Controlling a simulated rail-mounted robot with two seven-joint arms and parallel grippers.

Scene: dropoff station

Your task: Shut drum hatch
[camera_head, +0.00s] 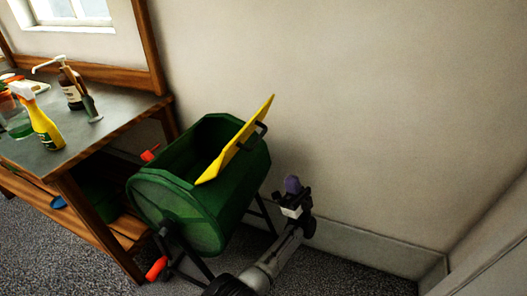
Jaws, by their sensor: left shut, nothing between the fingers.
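The green drum (195,205) lies on a dark stand on the floor, with an opening in its top. The yellow hatch (237,142) stands raised and tilted along the opening's right side, so the hatch is open. A dark handle (261,128) is on the hatch's right face. My left gripper (291,190) is to the right of the drum, lower than the handle and apart from the hatch. It is shut and empty, with a purple part showing at its end. My right gripper is not in view.
A workbench (70,165) stands left of the drum, with a yellow spray bottle (42,126) and a brown pump bottle (72,88) on it. Red handles (156,268) stick out by the drum. A bare wall (370,110) is behind. Floor at the lower right is clear.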

